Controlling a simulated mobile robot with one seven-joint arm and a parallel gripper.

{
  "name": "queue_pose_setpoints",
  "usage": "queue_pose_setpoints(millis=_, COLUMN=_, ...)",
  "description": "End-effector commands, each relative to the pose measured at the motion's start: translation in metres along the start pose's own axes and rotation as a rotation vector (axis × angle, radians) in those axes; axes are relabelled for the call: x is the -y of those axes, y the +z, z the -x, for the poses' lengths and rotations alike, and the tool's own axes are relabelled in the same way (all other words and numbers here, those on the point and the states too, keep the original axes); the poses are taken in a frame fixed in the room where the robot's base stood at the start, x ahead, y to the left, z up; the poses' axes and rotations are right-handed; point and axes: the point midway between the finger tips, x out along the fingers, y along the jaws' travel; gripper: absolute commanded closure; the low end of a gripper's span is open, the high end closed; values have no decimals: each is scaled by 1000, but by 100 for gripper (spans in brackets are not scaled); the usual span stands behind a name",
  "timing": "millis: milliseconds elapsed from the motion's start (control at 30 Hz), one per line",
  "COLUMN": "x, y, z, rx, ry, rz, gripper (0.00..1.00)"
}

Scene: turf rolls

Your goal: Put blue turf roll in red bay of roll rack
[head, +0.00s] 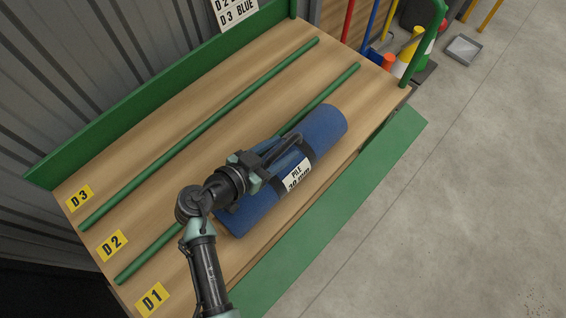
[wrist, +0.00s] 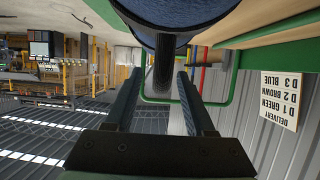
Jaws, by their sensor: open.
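The blue turf roll (head: 323,127) lies on its side on the wooden bench in the lane by the D1 label. It has a dark band, a white label and a black handle (head: 284,151) on top. My gripper (head: 262,166) is over the roll at the handle, with its jaws open. In the wrist view, the black handle bar (wrist: 164,65) shows between the two open fingers (wrist: 160,84), with the blue roll (wrist: 170,12) beyond. I cannot tell if the fingers touch it. No red bay is clearly identifiable; a red post (head: 348,18) stands behind the bench.
The wooden bench (head: 190,115) has green divider rails (head: 215,120) and a green back board (head: 130,105). Yellow labels D1, D2, D3 mark its lanes. A delivery sign (wrist: 280,99) reads D1 green, D2 brown, D3 blue.

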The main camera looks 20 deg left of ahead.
Motion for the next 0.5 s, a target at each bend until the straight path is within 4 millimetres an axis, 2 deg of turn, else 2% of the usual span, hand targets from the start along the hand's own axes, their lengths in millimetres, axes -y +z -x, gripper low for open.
queue_pose_setpoints(millis=100, x=-1, y=0, z=-11, rx=1, ry=2, rz=0, gripper=46)
queue_pose_setpoints(millis=333, x=0, y=0, z=-12, rx=0, ry=0, rz=-1, gripper=46)
queue_pose_setpoints(millis=367, x=0, y=0, z=-12, rx=0, ry=0, rz=-1, gripper=47)
queue_pose_setpoints(millis=500, x=0, y=0, z=-12, rx=0, ry=0, rz=-1, gripper=73)
